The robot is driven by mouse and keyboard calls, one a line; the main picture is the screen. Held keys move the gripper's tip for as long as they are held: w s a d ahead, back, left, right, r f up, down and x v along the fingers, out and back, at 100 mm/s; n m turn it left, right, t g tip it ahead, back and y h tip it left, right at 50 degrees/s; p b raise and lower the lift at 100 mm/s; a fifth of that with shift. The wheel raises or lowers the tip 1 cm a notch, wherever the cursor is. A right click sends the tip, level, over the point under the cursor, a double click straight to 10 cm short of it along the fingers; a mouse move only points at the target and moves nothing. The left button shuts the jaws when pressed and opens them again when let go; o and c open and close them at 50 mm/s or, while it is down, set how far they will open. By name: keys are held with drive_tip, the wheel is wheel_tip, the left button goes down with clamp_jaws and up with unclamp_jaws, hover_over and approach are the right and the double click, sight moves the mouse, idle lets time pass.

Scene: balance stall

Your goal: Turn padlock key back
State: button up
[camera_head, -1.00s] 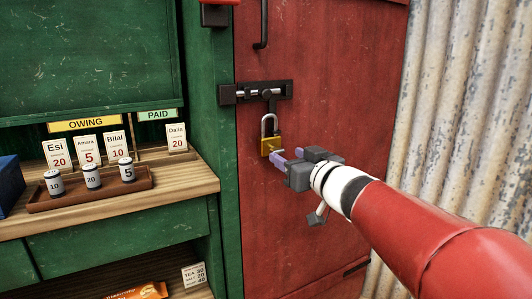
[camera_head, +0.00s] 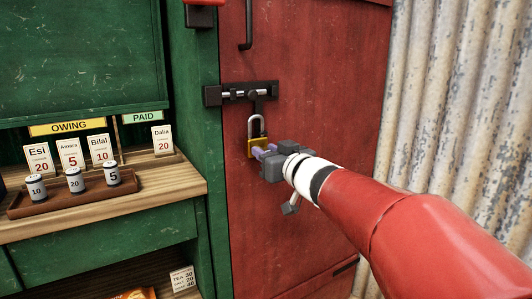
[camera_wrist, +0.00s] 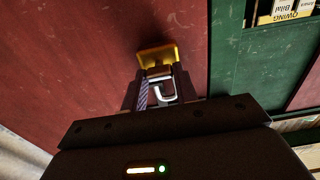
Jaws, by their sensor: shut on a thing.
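The brass padlock (camera_head: 252,148) hangs by its grey shackle below the black bolt (camera_head: 238,94) on the red door. I cannot tell whether the shackle is locked. In the wrist view the padlock (camera_wrist: 156,54) is just beyond the fingertips. There my gripper (camera_wrist: 160,84) is shut on a small pale grey key (camera_wrist: 163,92), which sits between the fingers in front of the padlock. The fingers partly hide the key, and its turn angle is unclear.
The red door (camera_head: 300,60) has a dark handle (camera_head: 248,22) above the bolt. A green stall with a wooden counter (camera_head: 185,192) is at left, bearing a tray (camera_head: 20,208) of numbered weights and name cards. Corrugated metal (camera_head: 450,100) stands at right.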

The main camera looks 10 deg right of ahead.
drive_tip(key=shift+n, duration=0.4)
drive_tip(key=shift+a+f+n+b, duration=0.15)
drive_tip(key=shift+n+b, duration=1.25)
drive_tip(key=shift+n, duration=2.9)
drive_tip(key=shift+a+f+n+b, duration=0.1)
drive_tip(key=shift+n+b, duration=1.25)
drive_tip(key=shift+n, duration=2.95)
drive_tip(key=o, duration=1)
drive_tip(key=shift+s+d, duration=0.1)
